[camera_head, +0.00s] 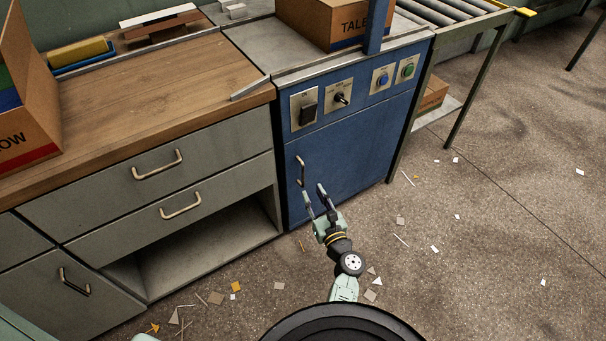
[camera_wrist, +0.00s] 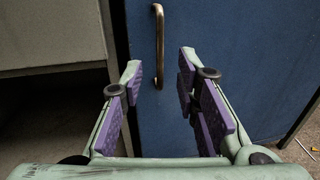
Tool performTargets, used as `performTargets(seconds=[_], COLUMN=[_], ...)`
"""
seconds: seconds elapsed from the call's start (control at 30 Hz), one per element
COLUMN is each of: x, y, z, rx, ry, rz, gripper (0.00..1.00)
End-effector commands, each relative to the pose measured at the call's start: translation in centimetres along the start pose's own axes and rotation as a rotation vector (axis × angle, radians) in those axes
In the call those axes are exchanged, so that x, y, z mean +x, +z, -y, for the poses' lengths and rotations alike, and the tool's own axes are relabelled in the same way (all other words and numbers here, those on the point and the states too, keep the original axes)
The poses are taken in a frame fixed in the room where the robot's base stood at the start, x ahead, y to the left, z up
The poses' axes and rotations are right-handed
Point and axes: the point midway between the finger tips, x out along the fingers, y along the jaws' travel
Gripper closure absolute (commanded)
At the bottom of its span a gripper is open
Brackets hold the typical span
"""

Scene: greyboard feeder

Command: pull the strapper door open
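The strapper door (camera_head: 345,150) is the blue front panel of the strapping machine, and it looks closed. Its upright metal handle (camera_head: 300,170) is near the door's left edge. The handle also shows in the wrist view (camera_wrist: 159,45), ahead of my gripper and between the lines of its fingers. My gripper (camera_head: 314,193) is in front of the door, just below and to the right of the handle in the head view. In the wrist view its two purple-padded fingers (camera_wrist: 158,80) are spread wide with nothing between them. The fingers look apart from the handle.
A grey drawer cabinet (camera_head: 100,210) with a wooden top stands left of the machine. Above the door are switches and buttons (camera_head: 352,92). A cardboard box (camera_head: 320,20) sits on top. A roller conveyor (camera_head: 450,12) stands right. Scraps litter the otherwise open floor (camera_head: 480,230).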

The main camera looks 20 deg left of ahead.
Motion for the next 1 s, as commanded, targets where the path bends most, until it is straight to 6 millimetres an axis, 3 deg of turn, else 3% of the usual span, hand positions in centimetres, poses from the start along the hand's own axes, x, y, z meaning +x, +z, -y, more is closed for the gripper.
performTargets(seconds=[0.3, 0.5, 0.9, 1.0], x=[6.1, 8.7, 9.5, 9.5], y=[0.0, 0.0, 0.1, 0.1], z=[0.0, 0.0, 0.0, 0.0], rx=[-0.008, -0.008, -0.008, -0.008], ry=[0.003, 0.003, 0.001, 0.001], rz=[0.002, 0.001, 0.000, 0.000], gripper=[0.71, 0.71, 0.71, 0.77])
